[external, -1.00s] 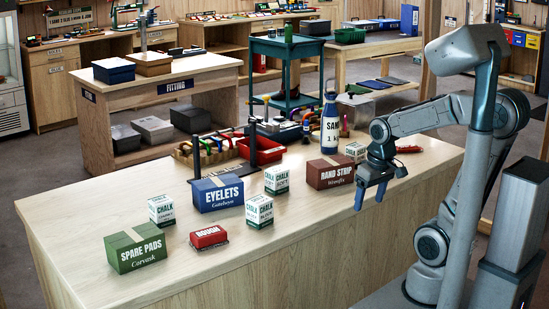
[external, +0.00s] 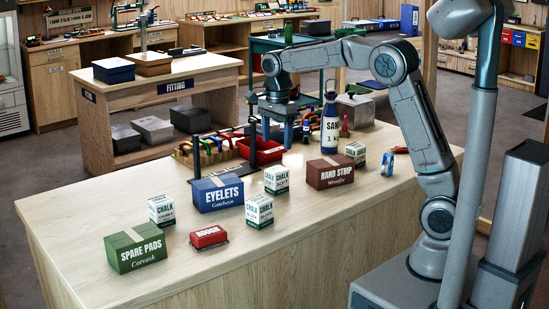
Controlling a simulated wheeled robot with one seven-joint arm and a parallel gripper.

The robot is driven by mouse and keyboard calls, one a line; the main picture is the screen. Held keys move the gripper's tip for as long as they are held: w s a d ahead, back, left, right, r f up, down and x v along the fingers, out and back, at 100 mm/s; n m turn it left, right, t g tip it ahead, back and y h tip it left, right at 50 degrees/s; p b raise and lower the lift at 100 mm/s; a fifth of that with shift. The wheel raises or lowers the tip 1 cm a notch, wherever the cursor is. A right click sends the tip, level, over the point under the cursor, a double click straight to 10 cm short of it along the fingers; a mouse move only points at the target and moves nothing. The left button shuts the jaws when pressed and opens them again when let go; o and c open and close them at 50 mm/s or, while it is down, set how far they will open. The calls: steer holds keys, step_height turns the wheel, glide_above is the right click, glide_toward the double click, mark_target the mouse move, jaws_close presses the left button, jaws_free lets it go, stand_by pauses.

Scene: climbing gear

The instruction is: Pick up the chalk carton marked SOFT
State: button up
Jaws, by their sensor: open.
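Several white and green chalk cartons stand on the wooden counter (external: 100,215). One is at the left (external: 161,210), one at the front middle (external: 259,211), one behind it (external: 277,180), and one at the right beyond the brown box (external: 355,153). Their lower print is too small to tell surely which is marked SOFT. My gripper (external: 277,132) is open and empty, pointing down above the back of the counter, behind and above the carton at the rear middle. It is apart from all the cartons.
A blue EYELETS box (external: 218,194), brown RAND STRIP box (external: 330,172), green SPARE PADS box (external: 136,248) and red ROUGH box (external: 208,237) stand among the cartons. A blue SAND bottle (external: 330,128), red bin (external: 258,149) and dark stand (external: 252,160) are at the back.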

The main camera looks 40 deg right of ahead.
mark_target(274, 169)
steer(key=shift+w+a+f+m, duration=0.3)
steer(key=shift+f, duration=0.15)
step_height(274, 169, down, 8)
steer(key=shift+r, duration=0.2)
steer(key=shift+s+d+f+p, duration=0.1)
steer(key=shift+d+f+p, duration=0.05)
steer(key=shift+f, duration=0.75)
steer(key=shift+s+d+f+p, duration=0.1)
steer(key=shift+f+p, duration=0.05)
steer(key=shift+f, duration=0.75)
steer(key=shift+d+f+p, duration=0.15)
steer(key=shift+f, duration=0.75)
steer(key=c, duration=1.1)
